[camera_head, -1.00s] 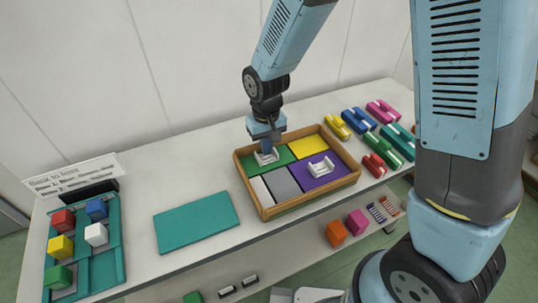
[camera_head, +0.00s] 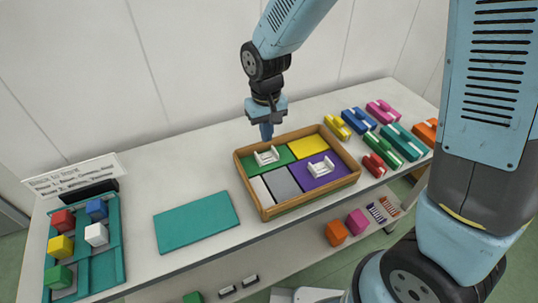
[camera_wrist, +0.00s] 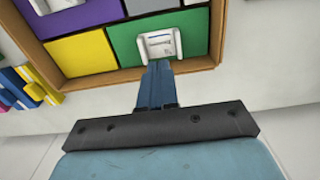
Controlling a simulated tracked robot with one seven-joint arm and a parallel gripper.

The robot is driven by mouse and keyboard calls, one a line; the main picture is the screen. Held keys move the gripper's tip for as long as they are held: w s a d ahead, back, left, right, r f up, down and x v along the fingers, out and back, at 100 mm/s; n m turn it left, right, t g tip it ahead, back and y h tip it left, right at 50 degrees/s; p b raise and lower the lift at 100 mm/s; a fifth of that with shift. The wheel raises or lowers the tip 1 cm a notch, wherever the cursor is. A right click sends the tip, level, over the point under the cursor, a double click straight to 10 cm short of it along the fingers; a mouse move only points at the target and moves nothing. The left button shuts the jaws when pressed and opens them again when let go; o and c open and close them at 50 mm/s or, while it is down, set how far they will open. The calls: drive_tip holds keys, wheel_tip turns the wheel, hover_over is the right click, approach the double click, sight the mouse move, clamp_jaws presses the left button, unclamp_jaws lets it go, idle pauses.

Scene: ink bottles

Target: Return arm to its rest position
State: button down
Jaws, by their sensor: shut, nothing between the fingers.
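My gripper (camera_head: 266,132) is shut and empty. It hangs above the back left edge of the wooden tray, behind a white bracket-like piece (camera_head: 266,156) that sits on the green block (camera_head: 282,155). In the wrist view the shut fingers (camera_wrist: 157,75) point toward the tray, and the white piece (camera_wrist: 160,45) shows just past their tips. My arm comes down from the top of the head view.
The wooden tray (camera_head: 268,212) also holds yellow, purple, grey and white blocks, with a second white piece (camera_head: 320,168) on the purple one. Coloured blocks lie at right. A teal mat (camera_head: 196,222), a teal rack (camera_head: 108,265) with cubes and a sign (camera_head: 75,172) are at left.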

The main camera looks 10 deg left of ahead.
idle(0.3)
drive_tip(key=d+r+m+t+y, duration=0.1)
drive_tip(key=d+r+m+t, duration=0.15)
drive_tip(key=d+r, duration=1.2)
drive_tip(key=s+d+r+m+t, duration=0.1)
drive_tip(key=s+d+r, duration=0.3)
drive_tip(key=d, duration=0.4)
drive_tip(key=s+d+r+m+t+h, duration=0.1)
drive_tip(key=s+d+r+m+t, duration=0.1)
drive_tip(key=s+d+r, duration=0.3)
drive_tip(key=s+d+m, duration=0.1)
drive_tip(key=d, duration=0.2)
drive_tip(key=shift+s+d+r, duration=0.15)
drive_tip(key=shift+s+r, duration=0.1)
drive_tip(key=shift+s, duration=0.15)
